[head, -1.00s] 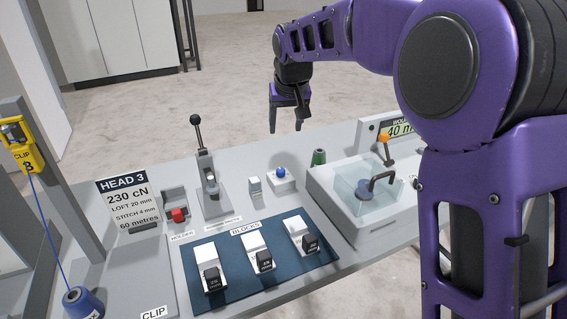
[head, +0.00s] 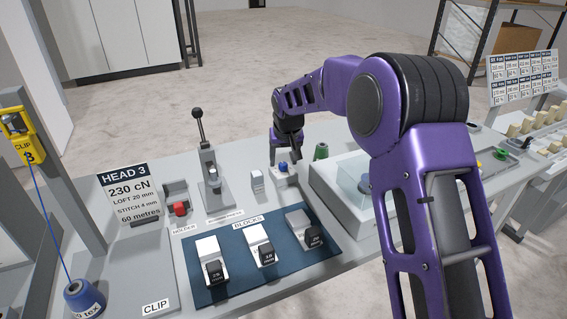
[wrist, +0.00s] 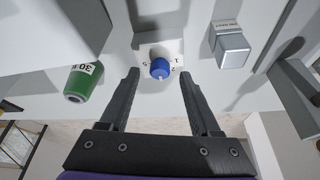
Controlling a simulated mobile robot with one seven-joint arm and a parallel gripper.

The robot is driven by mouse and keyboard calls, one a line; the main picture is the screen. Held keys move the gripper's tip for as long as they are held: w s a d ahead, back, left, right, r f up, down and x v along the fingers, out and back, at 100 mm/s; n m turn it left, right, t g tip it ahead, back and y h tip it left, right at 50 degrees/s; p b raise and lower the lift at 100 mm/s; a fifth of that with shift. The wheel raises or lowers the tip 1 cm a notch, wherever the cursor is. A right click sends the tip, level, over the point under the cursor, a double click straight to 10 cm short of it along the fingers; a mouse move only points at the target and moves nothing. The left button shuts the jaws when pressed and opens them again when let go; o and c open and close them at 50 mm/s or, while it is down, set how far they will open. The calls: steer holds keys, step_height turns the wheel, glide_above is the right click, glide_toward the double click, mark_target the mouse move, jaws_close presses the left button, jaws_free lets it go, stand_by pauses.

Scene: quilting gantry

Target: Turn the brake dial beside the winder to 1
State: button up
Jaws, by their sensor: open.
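The brake dial is a small blue knob (head: 283,167) on a white block beside the clear-covered machine (head: 345,180), part of which my arm hides. In the wrist view the blue knob (wrist: 160,68) has a pale mark on its near side, and the block's top (wrist: 152,49) carries printed numbers, including 1, 2 and 5. The exact setting is hard to read. My gripper (head: 286,157) is open over the dial. In the wrist view my gripper (wrist: 162,75) has one finger on each side of the knob, apart from it.
A green spool (head: 321,151) stands right of the dial and shows at left in the wrist view. A small grey-white block (head: 257,181) is to its left. A lever stand (head: 211,185) and a blue mat (head: 235,283) with several blocks lie further left and nearer.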

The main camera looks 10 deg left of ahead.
steer(key=shift+x, duration=0.9)
steer(key=shift+c, duration=0.3)
jaws_close()
